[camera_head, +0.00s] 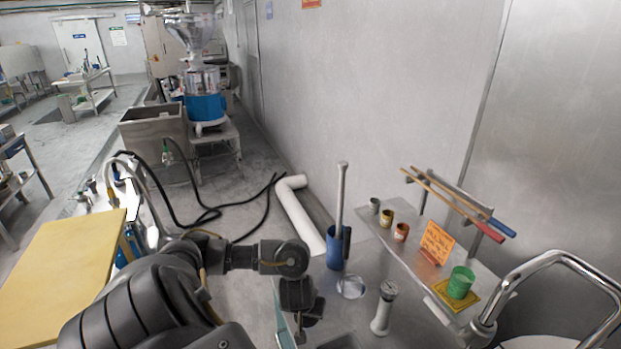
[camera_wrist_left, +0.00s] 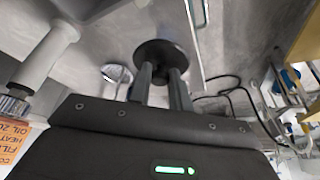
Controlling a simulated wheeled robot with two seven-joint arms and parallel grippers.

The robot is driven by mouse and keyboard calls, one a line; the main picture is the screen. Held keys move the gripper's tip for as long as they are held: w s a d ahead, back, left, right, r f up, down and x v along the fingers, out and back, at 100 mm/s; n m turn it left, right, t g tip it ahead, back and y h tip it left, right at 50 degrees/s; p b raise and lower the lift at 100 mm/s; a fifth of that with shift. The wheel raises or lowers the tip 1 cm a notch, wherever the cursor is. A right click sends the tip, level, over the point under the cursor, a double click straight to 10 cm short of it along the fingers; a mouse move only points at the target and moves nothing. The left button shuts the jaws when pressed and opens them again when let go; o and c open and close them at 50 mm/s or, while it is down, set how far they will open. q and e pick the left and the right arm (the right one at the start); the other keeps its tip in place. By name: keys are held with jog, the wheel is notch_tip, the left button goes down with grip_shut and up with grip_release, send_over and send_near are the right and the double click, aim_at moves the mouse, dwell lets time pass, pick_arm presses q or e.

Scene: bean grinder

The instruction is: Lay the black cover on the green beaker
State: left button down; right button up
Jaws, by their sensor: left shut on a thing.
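The green beaker (camera_head: 460,283) stands upright on a yellow mat (camera_head: 471,299) on the raised shelf at the right of the head view. My left gripper (camera_wrist_left: 160,76) is shut on the black cover (camera_wrist_left: 160,50), a round dark disc in the left wrist view. The fingers grip it near its middle, and its rim stands out around them. In the head view my left wrist (camera_head: 297,291) is over the counter, left of and well apart from the beaker. My right gripper is not in view.
Small cups (camera_head: 387,217) and an orange sign (camera_head: 437,243) stand on the shelf, left of the beaker. A white cylinder (camera_head: 381,314), a clear round dish (camera_head: 351,286) and a blue holder (camera_head: 336,249) stand on the counter. A curved metal rail (camera_head: 545,258) rises at the right.

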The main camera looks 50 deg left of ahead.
pick_arm(q)
jog(key=shift+w+d, duration=0.35)
jog(key=shift+d, duration=0.05)
jog(key=w+d+r+m+t+h+b, duration=0.1)
jog(key=w+d+m+h+b, duration=0.1)
jog(key=w+d+m+b, duration=0.65)
jog(key=s+d+r+m+h+b, duration=0.2)
jog(key=d+r+m+b, duration=0.3)
jog(key=d, duration=0.7)
notch_tip(320, 180, up, 2)
jog(key=shift+s+d+r+h, duration=0.1)
jog(key=shift+s+d+h, duration=0.1)
jog(key=shift+d+h, duration=0.25)
jog(key=shift+a+g, duration=0.1)
jog(key=shift+g, duration=0.2)
